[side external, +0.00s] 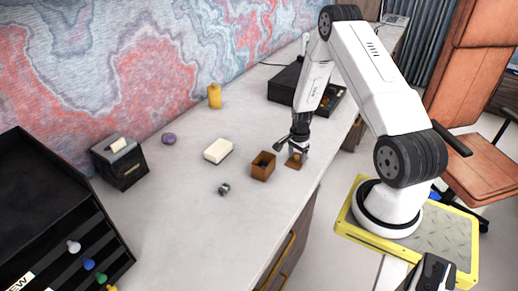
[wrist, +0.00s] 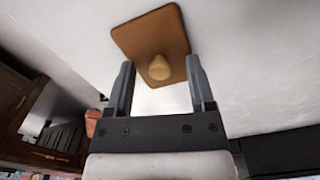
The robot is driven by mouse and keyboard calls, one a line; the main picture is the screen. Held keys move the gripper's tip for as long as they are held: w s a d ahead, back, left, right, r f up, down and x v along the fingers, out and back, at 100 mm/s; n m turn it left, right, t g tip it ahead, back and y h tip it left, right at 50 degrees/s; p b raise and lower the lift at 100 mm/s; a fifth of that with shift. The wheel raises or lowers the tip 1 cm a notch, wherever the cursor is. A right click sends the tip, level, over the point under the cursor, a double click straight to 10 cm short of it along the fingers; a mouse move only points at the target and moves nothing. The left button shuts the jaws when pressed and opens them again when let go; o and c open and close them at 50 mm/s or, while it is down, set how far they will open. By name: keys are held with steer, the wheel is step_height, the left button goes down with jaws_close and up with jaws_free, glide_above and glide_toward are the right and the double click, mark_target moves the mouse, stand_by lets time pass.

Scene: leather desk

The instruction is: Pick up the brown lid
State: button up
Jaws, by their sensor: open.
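The brown lid (wrist: 140,37) is a flat square with rounded corners and a round tan knob (wrist: 159,67) in its middle. It lies on the pale desk, and in the side view the lid (side external: 294,162) is near the desk's front edge. My gripper (wrist: 160,72) is open, with one finger on each side of the knob in the wrist picture. I cannot tell whether the fingers touch the lid. In the side view my gripper (side external: 296,146) is just above the lid and partly covers it.
An open brown box (side external: 262,171) stands just left of the lid. A small grey metal piece (side external: 224,188), a cream block (side external: 218,150), a purple item (side external: 168,138) and a yellow bottle (side external: 214,96) are farther left. A black tray (side external: 285,87) is behind my arm.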

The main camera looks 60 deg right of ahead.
jaws_close()
steer(key=shift+r, duration=0.15)
stand_by(0.4)
steer(key=shift+r, duration=0.8)
steer(key=s+a+r, duration=0.8)
steer(key=s+r, duration=0.3)
steer(key=shift+s, duration=0.3)
steer(key=shift+w+r, duration=0.1)
